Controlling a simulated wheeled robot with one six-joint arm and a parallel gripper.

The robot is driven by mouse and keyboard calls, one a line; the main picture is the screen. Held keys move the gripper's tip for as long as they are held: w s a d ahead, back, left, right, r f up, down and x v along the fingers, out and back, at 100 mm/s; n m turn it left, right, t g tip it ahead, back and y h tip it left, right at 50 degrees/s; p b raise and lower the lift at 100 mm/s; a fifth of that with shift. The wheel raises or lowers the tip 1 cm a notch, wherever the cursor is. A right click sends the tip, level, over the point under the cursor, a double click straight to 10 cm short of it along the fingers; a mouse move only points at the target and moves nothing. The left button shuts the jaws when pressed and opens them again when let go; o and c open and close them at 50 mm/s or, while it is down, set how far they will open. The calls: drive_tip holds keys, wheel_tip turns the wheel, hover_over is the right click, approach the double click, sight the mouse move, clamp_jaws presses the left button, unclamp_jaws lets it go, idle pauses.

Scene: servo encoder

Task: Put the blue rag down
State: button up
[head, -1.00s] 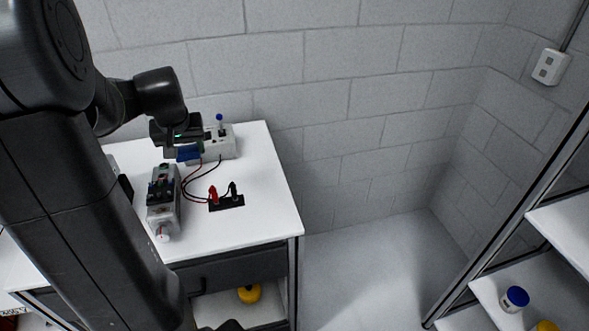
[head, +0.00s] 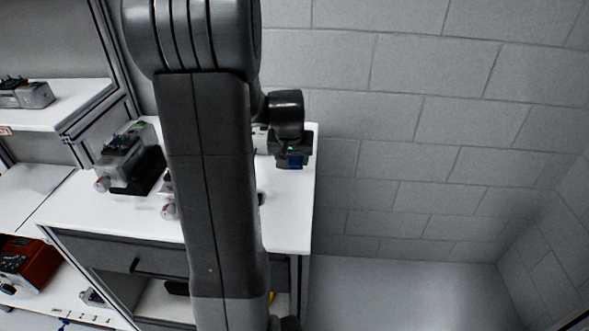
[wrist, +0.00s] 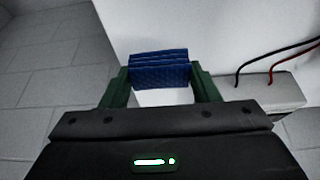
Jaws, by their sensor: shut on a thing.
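The blue rag (wrist: 160,68) is a folded, layered cloth held between the two green fingers of my gripper (wrist: 161,84) in the wrist view. In the wrist view the white tabletop lies under and beyond the rag. I cannot tell whether the rag touches the top.
A grey device on a black base (head: 132,160) stands at the left of the table. Black and red wires (wrist: 285,62) run to a grey box (wrist: 275,92) right of my gripper in the wrist view. My arm hides the table's middle. Shelves (head: 50,110) stand at the left.

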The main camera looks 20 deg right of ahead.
sight(292, 168)
drive_tip(key=shift+f, duration=1.85)
drive_tip(key=shift+f, duration=0.25)
drive_tip(key=o, duration=1.1)
drive_tip(key=shift+r, duration=0.1)
drive_tip(key=shift+s+r, duration=0.1)
drive_tip(key=shift+r, duration=0.45)
drive_tip(key=v, duration=1.1)
drive_tip(key=shift+s, duration=0.15)
